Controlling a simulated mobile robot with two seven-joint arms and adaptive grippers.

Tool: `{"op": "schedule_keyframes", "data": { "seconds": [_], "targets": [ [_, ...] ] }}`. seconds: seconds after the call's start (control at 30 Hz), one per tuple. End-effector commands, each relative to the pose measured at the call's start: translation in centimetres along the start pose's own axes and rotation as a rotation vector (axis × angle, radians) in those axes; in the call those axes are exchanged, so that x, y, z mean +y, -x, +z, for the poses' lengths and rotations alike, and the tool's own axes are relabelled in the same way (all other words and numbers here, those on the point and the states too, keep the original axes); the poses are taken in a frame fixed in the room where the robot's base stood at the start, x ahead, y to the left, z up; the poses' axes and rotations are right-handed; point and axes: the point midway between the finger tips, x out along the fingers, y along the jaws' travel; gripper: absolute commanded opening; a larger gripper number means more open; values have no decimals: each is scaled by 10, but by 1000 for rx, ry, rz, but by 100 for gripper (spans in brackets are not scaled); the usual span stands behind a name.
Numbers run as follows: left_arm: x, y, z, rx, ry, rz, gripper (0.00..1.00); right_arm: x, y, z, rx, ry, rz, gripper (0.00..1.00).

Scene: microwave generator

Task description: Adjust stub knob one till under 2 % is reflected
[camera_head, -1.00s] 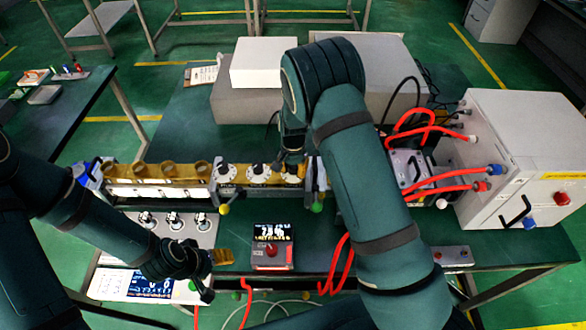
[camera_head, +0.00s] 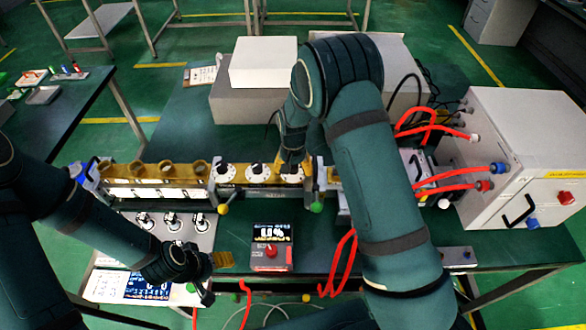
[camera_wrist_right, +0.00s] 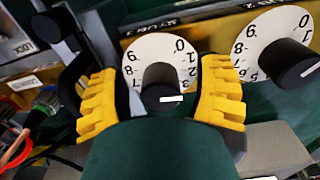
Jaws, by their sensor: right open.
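Three stub knobs with white dials stand in a row on the brass waveguide: one at left (camera_head: 223,172), one in the middle (camera_head: 257,171) and one at right (camera_head: 291,173). My right gripper (camera_head: 290,160) is at the rightmost one. In the right wrist view its yellow fingers (camera_wrist_right: 158,98) are open on either side of a black knob (camera_wrist_right: 160,80), with small gaps; a neighbouring dial (camera_wrist_right: 272,45) is at right. The meter display (camera_head: 271,232) seems to read about 1.1 %, but its digits are blurred. My left gripper (camera_head: 216,276) hangs low at left; its opening is unclear.
A white generator box (camera_head: 515,150) with red cables stands at right. A panel with several black knobs (camera_head: 172,221) and a blue screen (camera_head: 147,287) are at lower left. White and grey boxes (camera_head: 263,63) stand behind the waveguide. Bare green table shows around the meter.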

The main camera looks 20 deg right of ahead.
Motion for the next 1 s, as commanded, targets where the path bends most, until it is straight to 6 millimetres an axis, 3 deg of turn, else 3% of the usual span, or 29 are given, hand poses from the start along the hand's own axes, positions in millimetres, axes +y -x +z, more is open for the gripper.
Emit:
{"op": "schedule_keyframes", "data": {
  "seconds": [0.17, 0.6, 0.8, 1.0],
  "targets": [
    [0, 0, 0, 0, 0, 0, 65, -1, 14, -1, 3, 0, -2, 65],
    [0, 0, 0, 0, 0, 0, 65, -1, 97, 0, 3, 0, -2, 65],
    [0, 0, 0, 0, 0, 0, 65, 0, 116, 0, 0, 1, 0, 65],
    [0, 0, 0, 0, 0, 0, 65, 0, 120, 1, -1, 1, 1, 65]
  ]
}}
